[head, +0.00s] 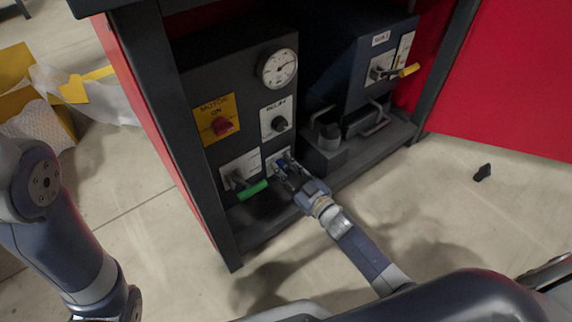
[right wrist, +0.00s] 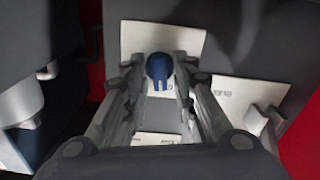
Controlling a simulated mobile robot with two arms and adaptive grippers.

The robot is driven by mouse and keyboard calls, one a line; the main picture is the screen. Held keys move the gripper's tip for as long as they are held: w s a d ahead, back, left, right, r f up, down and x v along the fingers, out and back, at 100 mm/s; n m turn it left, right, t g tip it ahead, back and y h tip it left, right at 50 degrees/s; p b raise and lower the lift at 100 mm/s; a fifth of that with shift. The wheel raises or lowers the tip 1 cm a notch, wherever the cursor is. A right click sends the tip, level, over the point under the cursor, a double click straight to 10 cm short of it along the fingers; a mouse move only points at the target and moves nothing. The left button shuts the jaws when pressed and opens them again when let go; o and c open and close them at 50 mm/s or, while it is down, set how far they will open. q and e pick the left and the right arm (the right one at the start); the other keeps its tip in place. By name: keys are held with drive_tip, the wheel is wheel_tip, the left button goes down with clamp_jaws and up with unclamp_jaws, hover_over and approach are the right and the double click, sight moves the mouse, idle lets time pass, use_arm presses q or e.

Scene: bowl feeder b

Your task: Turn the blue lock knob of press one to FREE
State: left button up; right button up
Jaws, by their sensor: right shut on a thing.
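The blue lock knob (head: 280,166) sits low on the front of the dark panel, on a white plate. The right wrist view shows it close up (right wrist: 158,67), with a white plate around it. My right gripper (head: 286,172) has reached the panel, its fingers on either side of the knob and shut on it. The plate's lettering is too small or too covered to read, so the knob's setting cannot be told. My left arm shows at the left, but its gripper is out of view.
Near the knob are a green-handled lever (head: 252,189), a black knob (head: 280,124), a red motor knob (head: 222,126) and a gauge (head: 279,69). A second unit (head: 357,60) with a yellow-handled lever stands right. A small black object (head: 483,172) lies on the floor.

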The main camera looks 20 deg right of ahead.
drive_tip(key=n+p, duration=0.1)
drive_tip(key=n, duration=0.5)
drive_tip(key=shift+a+f+n, duration=0.1)
drive_tip(key=shift+a+n, duration=0.05)
drive_tip(key=shift+n, duration=0.25)
drive_tip(key=shift+s, duration=0.1)
idle(0.3)
drive_tip(key=o, duration=0.7)
drive_tip(key=shift+o, duration=0.2)
drive_tip(key=v, duration=1.2)
